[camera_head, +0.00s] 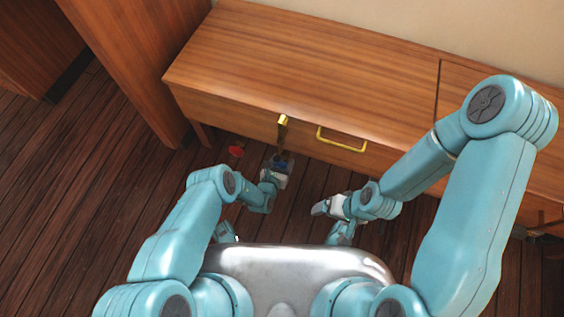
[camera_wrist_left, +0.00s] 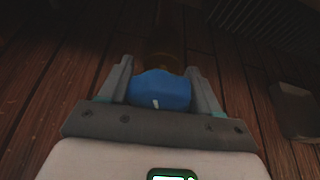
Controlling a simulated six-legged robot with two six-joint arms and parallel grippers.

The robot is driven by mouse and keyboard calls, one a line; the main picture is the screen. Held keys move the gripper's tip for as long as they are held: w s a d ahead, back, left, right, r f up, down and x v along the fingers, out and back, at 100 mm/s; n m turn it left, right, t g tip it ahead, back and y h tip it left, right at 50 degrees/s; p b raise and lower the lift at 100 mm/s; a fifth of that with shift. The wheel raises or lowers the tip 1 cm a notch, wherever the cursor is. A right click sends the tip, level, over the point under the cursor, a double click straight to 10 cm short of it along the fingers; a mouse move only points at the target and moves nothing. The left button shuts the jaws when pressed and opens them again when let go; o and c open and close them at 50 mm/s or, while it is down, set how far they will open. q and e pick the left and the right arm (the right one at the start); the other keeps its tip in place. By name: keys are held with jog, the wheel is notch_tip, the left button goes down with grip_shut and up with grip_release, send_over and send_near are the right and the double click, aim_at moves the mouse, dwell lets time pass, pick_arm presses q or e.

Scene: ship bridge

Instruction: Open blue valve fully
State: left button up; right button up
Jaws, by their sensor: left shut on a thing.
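The blue valve (camera_wrist_left: 160,90) sits between the two fingers of my left gripper (camera_wrist_left: 161,82) in the left wrist view, with a small white mark on its face. My left gripper is shut on it. In the head view, my left gripper (camera_head: 279,163) is low in front of the wooden cabinet, and a bit of the blue valve (camera_head: 279,166) shows there, mostly hidden by the gripper. My right gripper (camera_head: 320,209) is in front of the cabinet to the right, apart from the valve; its jaws are too small to judge.
A red round thing (camera_head: 236,152) is left of the valve, near the floor. The wooden cabinet (camera_head: 270,60) has a yellow drawer handle (camera_head: 341,140), and another yellow piece (camera_head: 282,128) is above my left gripper. A wooden panel (camera_head: 130,60) stands at the left. Plank floor is open at the left.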

dwell(0.3)
pick_arm(q)
jog(key=o, duration=1)
jog(key=shift+c, duration=0.2)
